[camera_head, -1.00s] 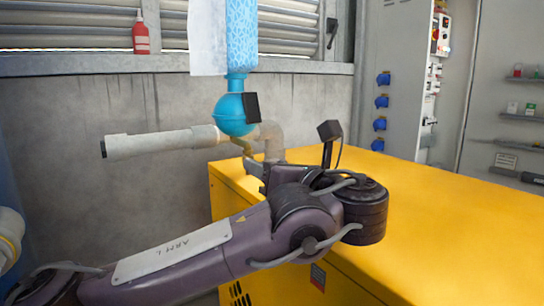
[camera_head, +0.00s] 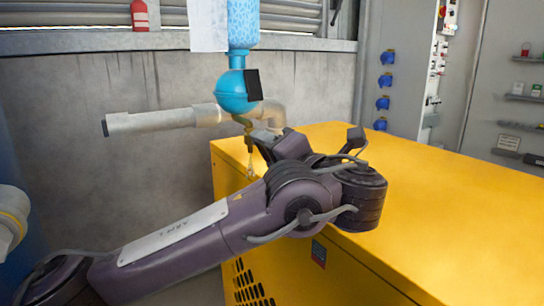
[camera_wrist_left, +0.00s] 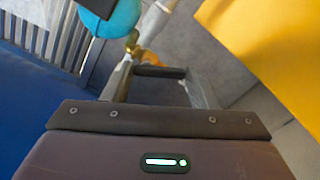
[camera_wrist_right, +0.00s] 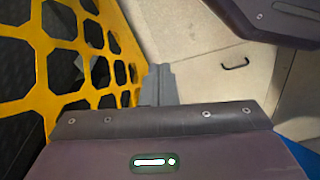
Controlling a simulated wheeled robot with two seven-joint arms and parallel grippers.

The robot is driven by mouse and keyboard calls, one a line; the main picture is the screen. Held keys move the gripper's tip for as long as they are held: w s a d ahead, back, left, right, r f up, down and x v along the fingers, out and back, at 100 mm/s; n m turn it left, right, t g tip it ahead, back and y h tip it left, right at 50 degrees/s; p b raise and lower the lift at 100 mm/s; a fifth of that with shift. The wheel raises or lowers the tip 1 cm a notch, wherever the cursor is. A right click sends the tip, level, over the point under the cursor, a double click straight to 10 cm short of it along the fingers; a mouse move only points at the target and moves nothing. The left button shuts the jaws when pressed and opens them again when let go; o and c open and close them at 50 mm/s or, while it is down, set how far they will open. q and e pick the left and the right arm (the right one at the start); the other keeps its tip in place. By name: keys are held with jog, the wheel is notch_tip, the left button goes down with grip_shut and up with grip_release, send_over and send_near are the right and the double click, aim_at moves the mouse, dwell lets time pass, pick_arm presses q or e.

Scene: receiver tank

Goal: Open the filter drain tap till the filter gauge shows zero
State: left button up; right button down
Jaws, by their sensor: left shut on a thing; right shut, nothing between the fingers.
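The blue filter bowl (camera_head: 237,92) hangs below the patterned blue filter body (camera_head: 243,25). Its brass drain tap (camera_head: 244,122) shows under the bowl, partly hidden, and also in the left wrist view (camera_wrist_left: 132,44). A black square part, perhaps the gauge (camera_head: 253,84), is on the bowl's right side. No dial face shows, so its reading cannot be told. My left gripper (camera_head: 262,141) is just below and right of the bowl. In the left wrist view, its fingers (camera_wrist_left: 160,88) stand apart with a dark bar between them, perhaps the tap handle. My right gripper (camera_wrist_right: 160,85) is shut and empty.
A pale pipe (camera_head: 160,120) runs left from behind the bowl. The yellow cabinet (camera_head: 440,210) fills the right, close under my left arm. A concrete wall (camera_head: 110,85) stands behind. The right wrist view shows a yellow grille (camera_wrist_right: 85,60) close beside my right gripper.

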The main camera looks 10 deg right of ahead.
pick_arm(q)
jog(key=shift+a+m, duration=0.1)
jog(key=shift+m, duration=0.4)
pick_arm(e)
jog(key=shift+w+a+r, duration=0.2)
jog(key=shift+w+r, duration=0.05)
jog(key=shift+r, duration=0.3)
jog(key=shift+w+a+r, duration=0.15)
jog(key=shift+w+r, duration=0.05)
jog(key=shift+r, duration=0.4)
jog(key=shift+s, duration=0.15)
